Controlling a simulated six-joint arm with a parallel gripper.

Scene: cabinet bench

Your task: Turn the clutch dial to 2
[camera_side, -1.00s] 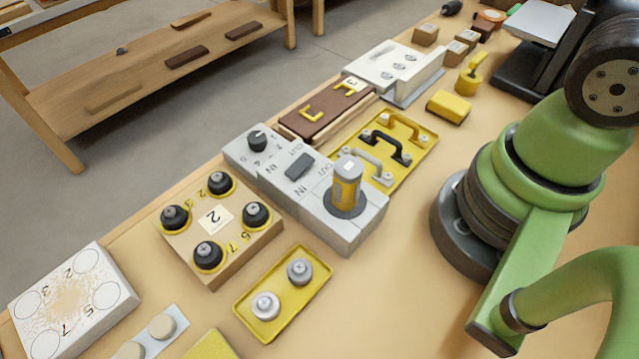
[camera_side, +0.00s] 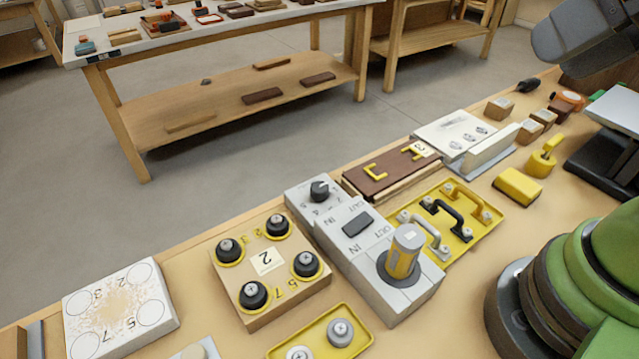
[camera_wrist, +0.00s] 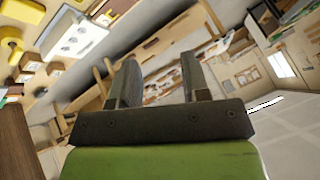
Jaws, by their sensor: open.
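The small black dial (camera_side: 319,190) sits at the far end of a grey control box (camera_side: 342,240). Printed numbers surround it, a 4 among them; its pointer is too small to read with certainty. The same box carries a dark rocker piece (camera_side: 357,224) and a yellow-and-grey cylinder (camera_side: 404,252) on a dark round base, with IN and OUT lettering. My gripper (camera_wrist: 159,66) shows in the wrist view with its two dark fingers apart and nothing between them. It points out across the room, away from the dial. The dial is not visible in the wrist view.
A wooden block with several black knobs (camera_side: 266,262) stands left of the box. A yellow tray with handles (camera_side: 462,222) and a brown board (camera_side: 390,172) lie to the right. A yellow tray (camera_side: 322,335) with grey knobs lies in front.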

